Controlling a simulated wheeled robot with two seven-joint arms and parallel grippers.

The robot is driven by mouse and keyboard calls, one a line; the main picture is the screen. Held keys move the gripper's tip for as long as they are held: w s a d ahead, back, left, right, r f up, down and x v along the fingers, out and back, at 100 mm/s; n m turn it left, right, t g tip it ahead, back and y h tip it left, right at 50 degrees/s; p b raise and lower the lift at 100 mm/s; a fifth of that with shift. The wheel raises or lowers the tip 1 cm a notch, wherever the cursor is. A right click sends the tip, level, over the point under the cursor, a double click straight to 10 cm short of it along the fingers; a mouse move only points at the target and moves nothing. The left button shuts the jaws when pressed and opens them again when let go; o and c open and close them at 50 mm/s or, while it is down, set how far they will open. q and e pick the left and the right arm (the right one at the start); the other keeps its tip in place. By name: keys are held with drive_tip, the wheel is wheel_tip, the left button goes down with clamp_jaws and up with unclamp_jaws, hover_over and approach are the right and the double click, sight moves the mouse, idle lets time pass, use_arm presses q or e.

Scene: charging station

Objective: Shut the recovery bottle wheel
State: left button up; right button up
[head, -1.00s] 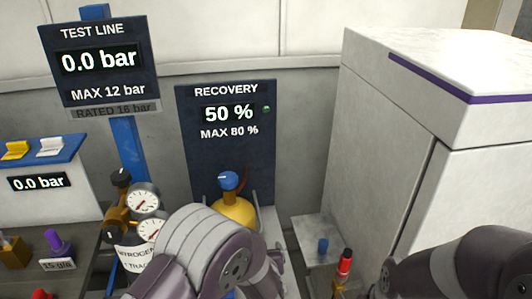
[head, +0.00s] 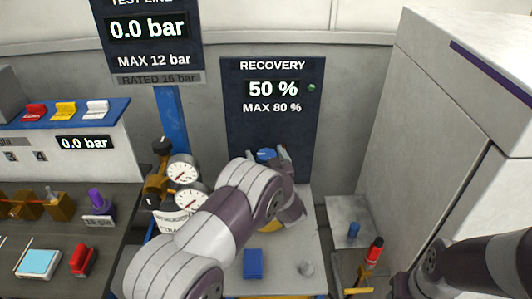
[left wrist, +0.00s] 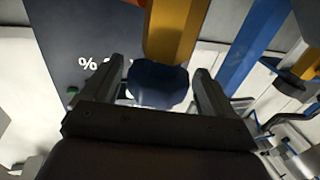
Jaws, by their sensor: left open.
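The recovery bottle wheel is a blue knob (head: 265,155) on top of the yellow recovery bottle (head: 270,227), in front of the recovery display. My left gripper (head: 282,153) is at the wheel in the head view, and my arm hides most of the bottle. In the left wrist view the dark blue wheel (left wrist: 158,84) lies between the two fingers of my left gripper (left wrist: 160,88), which are open with gaps on both sides. The yellow bottle (left wrist: 176,28) shows beyond it. My right gripper is not in view; only my right arm shows at the lower right.
The recovery display (head: 272,110) reads 50 %, max 80 %. The nitrogen bottle's gauges (head: 185,170) stand close to the left of my arm. A white cabinet (head: 420,130) stands at the right. A blue block (head: 253,263) lies on the shelf below.

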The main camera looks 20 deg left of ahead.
use_arm(q)
drive_tip(key=shift+w+f, duration=0.15)
drive_tip(key=shift+w, duration=0.15)
drive_tip(key=shift+c, duration=0.6)
drive_tip(key=c, duration=0.8)
drive_tip(key=shift+c, duration=0.2)
